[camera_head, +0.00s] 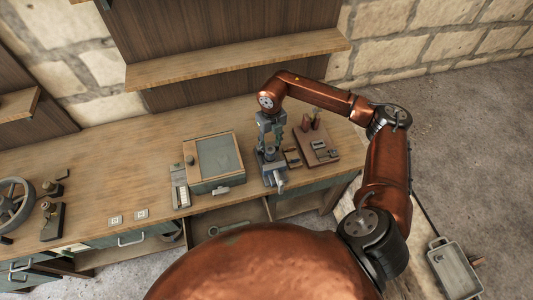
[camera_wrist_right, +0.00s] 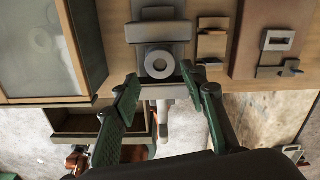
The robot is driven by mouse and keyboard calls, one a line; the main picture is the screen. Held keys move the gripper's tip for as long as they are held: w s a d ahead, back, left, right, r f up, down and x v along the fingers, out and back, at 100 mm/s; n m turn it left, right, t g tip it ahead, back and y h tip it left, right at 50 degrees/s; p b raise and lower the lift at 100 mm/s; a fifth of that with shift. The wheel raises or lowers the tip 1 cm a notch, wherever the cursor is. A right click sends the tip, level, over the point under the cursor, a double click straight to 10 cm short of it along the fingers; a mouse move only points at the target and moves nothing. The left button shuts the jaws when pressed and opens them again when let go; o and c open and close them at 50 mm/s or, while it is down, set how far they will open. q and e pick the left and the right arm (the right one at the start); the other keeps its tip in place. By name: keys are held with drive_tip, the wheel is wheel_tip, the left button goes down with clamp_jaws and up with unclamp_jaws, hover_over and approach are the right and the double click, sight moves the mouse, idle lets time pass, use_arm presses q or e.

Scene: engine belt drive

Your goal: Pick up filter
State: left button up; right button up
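My right gripper (camera_head: 270,138) points down over the workbench, right above a grey vise-like device (camera_head: 273,172) at the front edge. In the right wrist view its two green fingers (camera_wrist_right: 158,76) are apart, on either side of a light grey ring (camera_wrist_right: 160,65) at the front of the grey device (camera_wrist_right: 160,32). Nothing is clearly held between them. A pale cylindrical piece (camera_wrist_right: 165,118) shows below the ring, between the fingers. I cannot tell for sure which of these parts is the filter. My left gripper is not in view.
A glass-lidded box (camera_head: 215,160) stands left of the device. A reddish-brown board (camera_head: 318,145) with small parts lies to the right. A handwheel (camera_head: 14,205) is at far left. Open compartments (camera_head: 238,215) are under the bench. The bench's back left is clear.

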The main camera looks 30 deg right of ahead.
sight(270, 149)
drive_tip(key=shift+w+f, duration=0.15)
drive_tip(key=shift+f, duration=1.05)
wheel_tip(270, 149, down, 6)
drive_tip(key=shift+w+d+r+p, duration=0.1)
drive_tip(key=shift+p, duration=0.9)
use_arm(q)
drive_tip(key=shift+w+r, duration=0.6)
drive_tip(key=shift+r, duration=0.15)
use_arm(e)
drive_tip(key=shift+c, duration=0.3)
drive_tip(key=c, duration=1)
